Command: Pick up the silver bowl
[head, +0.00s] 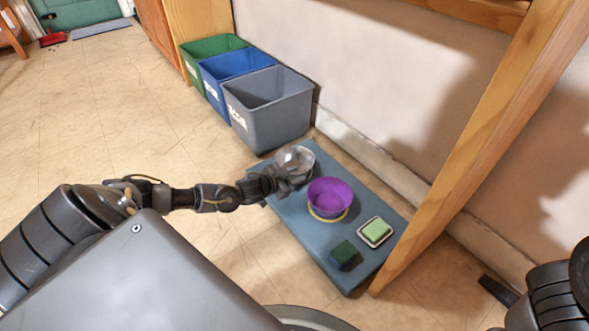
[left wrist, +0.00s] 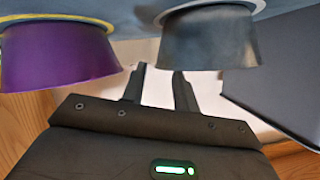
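The silver bowl (head: 296,158) sits at the far end of a low blue-grey table (head: 303,228). In the left wrist view the silver bowl (left wrist: 208,38) shows at the top, right of centre. My left gripper (head: 282,180) is at the near side of the bowl and partly covers it in the head view. Its two fingers (left wrist: 160,78) stand apart with a gap between them. One fingertip overlaps the bowl's edge in the left wrist view; I cannot tell whether it touches. My right gripper is not visible; only part of my right arm shows at lower right.
A purple bowl (head: 331,192) stands close to the silver bowl, also in the left wrist view (left wrist: 60,52). A green sponge on a dish (head: 375,231) and a dark green block (head: 345,254) lie nearer. Grey (head: 268,112), blue and green bins stand beyond the table. A wooden post (head: 480,150) rises at right.

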